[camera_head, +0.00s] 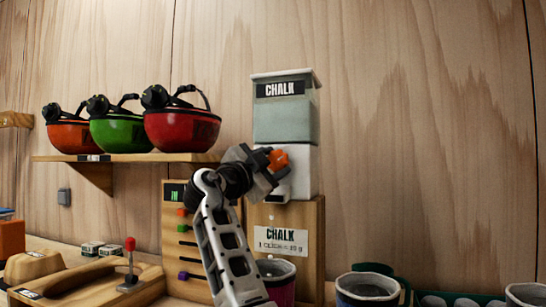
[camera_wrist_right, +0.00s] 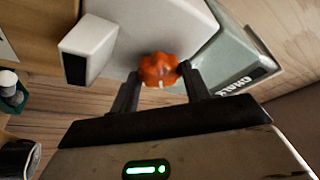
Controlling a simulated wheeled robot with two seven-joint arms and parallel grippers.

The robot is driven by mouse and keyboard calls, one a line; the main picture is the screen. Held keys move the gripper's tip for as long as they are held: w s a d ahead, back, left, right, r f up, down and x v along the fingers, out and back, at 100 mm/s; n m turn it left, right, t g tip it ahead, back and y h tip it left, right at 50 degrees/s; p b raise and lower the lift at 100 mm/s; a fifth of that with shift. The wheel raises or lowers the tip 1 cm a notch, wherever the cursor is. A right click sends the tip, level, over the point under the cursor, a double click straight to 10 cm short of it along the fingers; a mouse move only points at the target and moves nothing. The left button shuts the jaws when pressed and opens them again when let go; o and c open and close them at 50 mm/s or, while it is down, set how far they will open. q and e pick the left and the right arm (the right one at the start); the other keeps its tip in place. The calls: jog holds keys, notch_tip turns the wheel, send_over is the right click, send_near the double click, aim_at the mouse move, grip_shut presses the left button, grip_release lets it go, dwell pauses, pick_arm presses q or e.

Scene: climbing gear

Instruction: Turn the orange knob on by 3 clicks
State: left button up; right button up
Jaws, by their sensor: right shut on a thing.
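The orange knob (camera_head: 278,159) sits on the front of the white lower part of the chalk dispenser (camera_head: 285,112). My right gripper (camera_head: 268,164) is at the knob, shut on it. In the right wrist view the orange knob (camera_wrist_right: 159,70) is between the two dark fingers of my right gripper (camera_wrist_right: 158,80), with a small white mark at its lower edge. The dispenser's white spout (camera_wrist_right: 95,48) is to the left there. My left gripper is not in view.
A pink cup (camera_head: 277,280) stands below the dispenser, by its wooden stand with a chalk label (camera_head: 281,239). Orange, green and red (camera_head: 183,130) helmets rest on a shelf at left. A board with coloured sliders (camera_head: 185,240) stands left of my arm. More cups (camera_head: 367,289) are at lower right.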

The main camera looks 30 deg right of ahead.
jog(key=shift+r+m+g+p, duration=0.2)
jog(key=shift+m+g+p, duration=0.3)
jog(key=shift+m, duration=0.6)
jog(key=m+p, duration=0.1)
jog(key=m, duration=0.1)
jog(key=shift+m+g+y+p, duration=0.3)
jog(key=shift+g+y+p, duration=0.1)
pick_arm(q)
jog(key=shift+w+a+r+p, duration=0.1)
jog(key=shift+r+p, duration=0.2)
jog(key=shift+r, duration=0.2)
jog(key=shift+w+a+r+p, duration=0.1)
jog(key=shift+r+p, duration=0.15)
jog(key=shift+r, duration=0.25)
pick_arm(e)
jog(key=shift+w+a+m+g+y, duration=0.1)
jog(key=shift+m+g+y, duration=0.25)
jog(key=shift+m, duration=0.55)
jog(key=shift+f, duration=0.1)
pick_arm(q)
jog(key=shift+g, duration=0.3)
pick_arm(e)
jog(key=o, duration=1)
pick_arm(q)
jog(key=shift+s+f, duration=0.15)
